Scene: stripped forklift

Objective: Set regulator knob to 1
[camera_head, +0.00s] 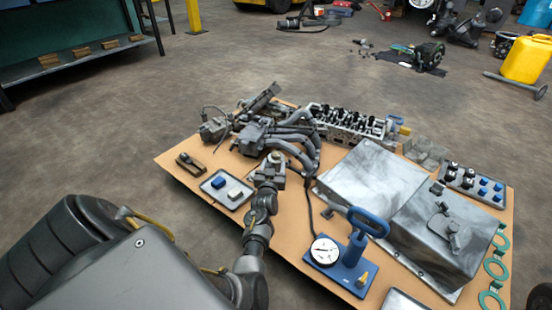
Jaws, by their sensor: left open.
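A blue test unit (352,276) stands near the front of the brown board. It carries a round white gauge (324,251), a blue pump handle (368,222) and a small brass-coloured fitting (363,279). I cannot tell whether this fitting is the regulator knob, and no number marks can be read. My left gripper (275,158) is at the end of the arm that reaches over the board, to the left of and beyond the gauge, apart from the blue unit. It is open; its fingers are small and hard to see against the grey pipes behind. My right gripper is out of view.
The brown board (176,162) holds grey manifold pipes (290,140), a cylinder head (350,127), a metal tank (440,240), green gaskets (491,301) and a small tray (212,185) with blue and white blocks. A dark hose runs to the gauge.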

